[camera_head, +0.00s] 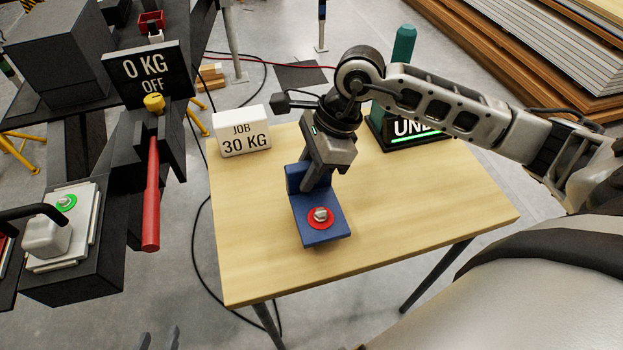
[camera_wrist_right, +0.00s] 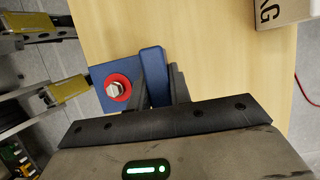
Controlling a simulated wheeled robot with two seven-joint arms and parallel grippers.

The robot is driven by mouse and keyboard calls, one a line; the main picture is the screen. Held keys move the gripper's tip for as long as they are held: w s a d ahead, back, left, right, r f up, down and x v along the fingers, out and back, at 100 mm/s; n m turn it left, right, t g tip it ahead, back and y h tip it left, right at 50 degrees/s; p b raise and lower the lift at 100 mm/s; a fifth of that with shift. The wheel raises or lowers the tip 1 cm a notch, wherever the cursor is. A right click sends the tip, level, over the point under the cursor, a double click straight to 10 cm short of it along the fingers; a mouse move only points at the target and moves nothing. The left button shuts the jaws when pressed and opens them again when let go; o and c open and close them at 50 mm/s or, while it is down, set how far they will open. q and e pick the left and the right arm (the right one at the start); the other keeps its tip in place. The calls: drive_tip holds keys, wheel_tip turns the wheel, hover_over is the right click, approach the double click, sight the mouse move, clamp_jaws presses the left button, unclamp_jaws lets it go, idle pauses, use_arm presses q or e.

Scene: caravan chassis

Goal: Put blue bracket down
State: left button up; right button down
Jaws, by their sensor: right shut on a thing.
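The blue bracket (camera_head: 318,222) is L-shaped, with a flat foot and an upright plate. A silver bolt head in a red ring (camera_head: 320,217) sits on its foot. My right gripper (camera_head: 316,184) comes down from above and is shut on the bracket's upright plate, which also shows between the fingers in the right wrist view (camera_wrist_right: 154,72). The bracket is over the wooden table (camera_head: 420,210), upright, at or very close to the surface; I cannot tell whether it touches. Two dark fingertips of my left gripper (camera_head: 158,340) show apart at the bottom edge, empty.
A white "JOB 30 KG" block (camera_head: 241,131) stands at the table's back left. A dark sign with green light (camera_head: 415,133) stands at the back, partly behind my right arm. Left of the table are a torque-like red handle (camera_head: 152,195) and a "0 KG OFF" display (camera_head: 147,72). The table's right side is clear.

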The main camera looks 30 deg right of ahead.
sight(323, 194)
drive_tip(key=shift+w+d+f, duration=0.1)
drive_tip(key=shift+d+f, duration=0.05)
drive_tip(key=shift+d, duration=0.05)
drive_tip(key=f+p, duration=0.1)
drive_tip(key=f, duration=0.2)
drive_tip(key=shift+d, duration=0.2)
drive_tip(key=shift+f, duration=0.3)
drive_tip(key=shift+f, duration=0.1)
drive_tip(key=shift+f+b, duration=0.2)
drive_tip(key=shift+b, duration=0.2)
drive_tip(key=c, duration=1.3)
unclamp_jaws()
drive_tip(key=shift+r, duration=0.1)
